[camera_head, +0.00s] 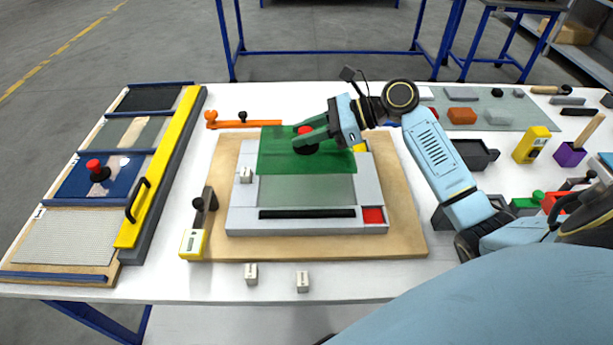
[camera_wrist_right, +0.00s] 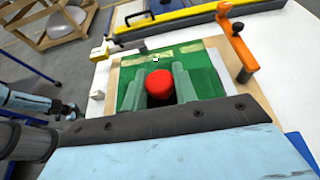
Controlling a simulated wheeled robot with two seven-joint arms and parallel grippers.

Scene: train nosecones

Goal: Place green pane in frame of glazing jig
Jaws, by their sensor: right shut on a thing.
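The green pane (camera_head: 275,160) is a flat translucent sheet with a red-topped knob (camera_wrist_right: 159,84) in its middle. My right gripper (camera_head: 305,145) is shut on this knob, one finger on each side in the right wrist view (camera_wrist_right: 161,92). The pane hangs roughly level above the back part of the glazing jig (camera_head: 240,215), a pale grey frame on a wooden board. The pane hides the frame's back edge. The front of the opening (camera_head: 307,192) shows bare in the head view. The gap under the pane is hard to judge.
A black bar (camera_head: 307,214) and a red square (camera_head: 373,215) lie along the jig's front. An orange clamp (camera_head: 245,124) stands behind, a yellow-ended clamp (camera_head: 193,243) at front left. A yellow-railed rack (camera_head: 160,165) fills the left. Small white blocks (camera_head: 251,274) lie in front.

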